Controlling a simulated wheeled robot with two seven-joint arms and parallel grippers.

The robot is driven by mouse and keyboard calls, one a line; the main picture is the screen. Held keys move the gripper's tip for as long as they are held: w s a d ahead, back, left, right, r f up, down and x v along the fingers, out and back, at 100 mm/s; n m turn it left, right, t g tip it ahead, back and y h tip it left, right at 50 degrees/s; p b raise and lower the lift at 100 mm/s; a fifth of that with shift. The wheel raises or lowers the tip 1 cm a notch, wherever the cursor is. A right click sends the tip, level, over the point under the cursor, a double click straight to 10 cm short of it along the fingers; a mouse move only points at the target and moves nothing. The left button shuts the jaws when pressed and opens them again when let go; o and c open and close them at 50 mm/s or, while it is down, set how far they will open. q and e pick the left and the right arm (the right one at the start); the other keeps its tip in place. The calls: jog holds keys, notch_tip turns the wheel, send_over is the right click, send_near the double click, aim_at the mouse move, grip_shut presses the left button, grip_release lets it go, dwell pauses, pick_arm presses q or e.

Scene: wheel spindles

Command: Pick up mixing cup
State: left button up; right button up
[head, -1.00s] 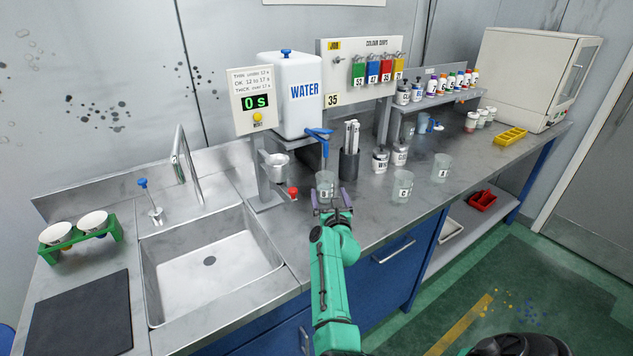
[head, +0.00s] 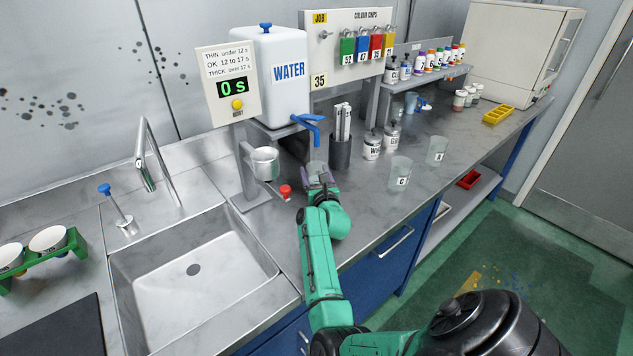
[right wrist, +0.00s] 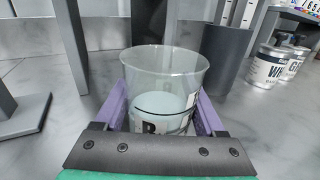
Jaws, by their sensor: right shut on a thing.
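The mixing cup (right wrist: 165,80) is a clear, translucent cup with a dark line and a label that seems to start with B. It stands upright between the purple fingers of my right gripper (right wrist: 165,115) in the right wrist view, with a finger on each side. In the head view the cup (head: 316,168) shows only in part, in front of the water tank's blue tap. My right gripper (head: 321,184) is shut on it. The cup's lower part is hidden by the gripper. My left gripper is not in view.
Two similar clear cups, one marked C (head: 400,172) and one marked A (head: 436,150), stand to the right. A dark holder (head: 340,152) with upright sticks is close behind. The metal viscosity cup (head: 264,162) on its stand is to the left, beyond which is the sink (head: 190,290).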

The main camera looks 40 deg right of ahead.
jog(key=shift+w+f, duration=0.1)
jog(key=shift+r+p, duration=0.55)
jog(key=shift+p, duration=0.05)
notch_tip(320, 180, up, 4)
jog(key=p, duration=0.3)
jog(key=shift+f+p, duration=0.25)
jog(key=shift+p, duration=0.05)
jog(key=s+p, duration=0.1)
jog(key=s, duration=0.2)
jog(key=s+p, duration=0.1)
jog(key=s, duration=0.2)
jog(key=s+p, duration=0.1)
jog(key=s, duration=0.1)
jog(key=shift+s+f, duration=0.35)
jog(key=shift+s, duration=0.05)
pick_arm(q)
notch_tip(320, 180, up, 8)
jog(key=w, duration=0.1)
pick_arm(e)
jog(key=s, duration=0.9)
jog(key=shift+s+a+f, duration=0.1)
jog(key=shift+a+f, duration=0.05)
jog(key=shift+a, duration=0.05)
